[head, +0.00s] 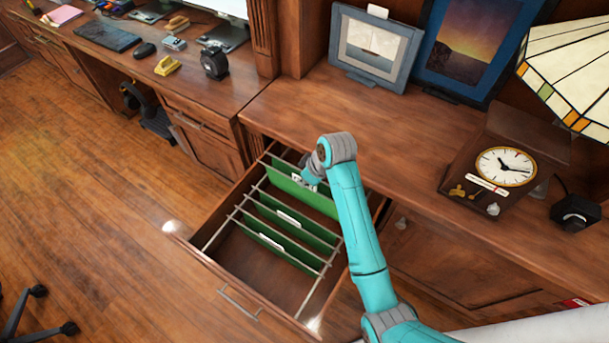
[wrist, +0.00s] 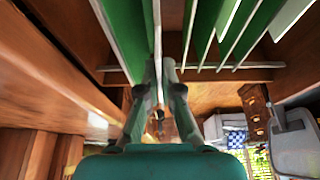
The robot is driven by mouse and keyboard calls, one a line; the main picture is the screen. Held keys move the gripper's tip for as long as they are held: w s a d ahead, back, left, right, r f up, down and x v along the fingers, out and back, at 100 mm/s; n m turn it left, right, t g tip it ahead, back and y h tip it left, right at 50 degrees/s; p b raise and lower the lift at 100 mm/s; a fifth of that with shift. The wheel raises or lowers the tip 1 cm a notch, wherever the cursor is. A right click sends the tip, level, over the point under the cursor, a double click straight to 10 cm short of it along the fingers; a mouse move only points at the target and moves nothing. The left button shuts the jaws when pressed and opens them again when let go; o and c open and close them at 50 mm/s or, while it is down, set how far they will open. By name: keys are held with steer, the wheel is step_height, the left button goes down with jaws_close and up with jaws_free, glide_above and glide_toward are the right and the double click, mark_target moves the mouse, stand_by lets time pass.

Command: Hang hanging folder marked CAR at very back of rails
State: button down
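A green hanging folder (head: 322,201) with a white tab is at the back of the open drawer (head: 228,278), behind the other folders. The tab's lettering is partly covered and too small to read, so I cannot confirm CAR. My gripper (head: 308,182) is at this folder's top edge. In the wrist view, my gripper (wrist: 161,72) has its fingers close together on either side of the folder's pale top edge, and the green face (wrist: 126,38) shows beside it. I cannot tell whether the folder's hooks rest on the rails (head: 228,218).
Two more green folders, a middle one (head: 308,229) and a front one (head: 290,252), hang farther forward in the drawer. The front of the drawer is empty. The wooden counter (head: 300,110) overhangs behind, with a clock (head: 505,165) and picture frames (head: 375,48) on it.

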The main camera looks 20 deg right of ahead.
mark_target(305, 193)
steer(key=shift+f, duration=3.85)
steer(key=c, duration=1.2)
jaws_free()
steer(key=shift+c, duration=0.2)
steer(key=shift+r, duration=0.1)
steer(key=v, duration=1.1)
steer(key=shift+d+r, duration=0.1)
steer(key=shift+r, duration=0.25)
